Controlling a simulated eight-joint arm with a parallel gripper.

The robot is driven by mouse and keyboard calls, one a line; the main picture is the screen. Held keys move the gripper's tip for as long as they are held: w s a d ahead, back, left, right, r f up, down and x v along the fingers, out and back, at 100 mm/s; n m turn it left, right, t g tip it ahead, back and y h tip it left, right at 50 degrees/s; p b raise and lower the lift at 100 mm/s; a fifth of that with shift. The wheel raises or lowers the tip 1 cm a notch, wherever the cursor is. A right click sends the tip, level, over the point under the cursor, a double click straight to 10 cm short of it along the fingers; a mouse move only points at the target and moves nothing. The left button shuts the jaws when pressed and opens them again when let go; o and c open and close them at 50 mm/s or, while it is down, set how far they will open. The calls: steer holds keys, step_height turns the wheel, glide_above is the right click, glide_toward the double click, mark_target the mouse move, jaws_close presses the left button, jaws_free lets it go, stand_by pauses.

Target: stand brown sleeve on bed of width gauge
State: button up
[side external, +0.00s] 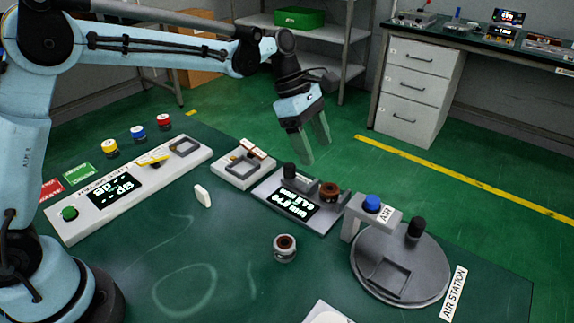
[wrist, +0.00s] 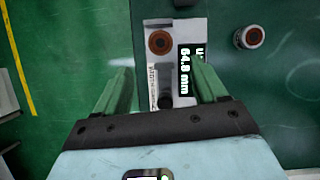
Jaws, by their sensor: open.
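The width gauge (side external: 297,208) is a grey block with a lit display, a black knob and jaws on top. In the wrist view its display (wrist: 187,72) reads 64.8 mm. The brown sleeve (side external: 329,189) stands upright on the gauge, at the end away from the black knob; it also shows in the wrist view (wrist: 159,41) as a brown ring with a dark bore. My gripper (side external: 316,152) is open and empty, fingers pointing down, raised above and behind the gauge. In the wrist view its fingers (wrist: 163,82) spread either side of the gauge's knob end, apart from the sleeve.
A grey cylinder with a brown-red top (side external: 285,246) stands on the green table in front of the gauge. The round air station (side external: 400,272) is to the right. A white fixture (side external: 243,168) and a long panel (side external: 130,190) are left.

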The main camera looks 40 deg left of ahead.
steer(key=s+a+r+m+t+y, duration=0.25)
steer(key=s+a+r+m, duration=0.25)
steer(key=s+a+m, duration=0.35)
steer(key=s+a+f+m+t+y, duration=0.2)
steer(key=s+a+f+m+t, duration=0.1)
steer(key=s+m, duration=0.8)
steer(key=shift+a+t, duration=0.55)
steer(key=shift+a, duration=0.15)
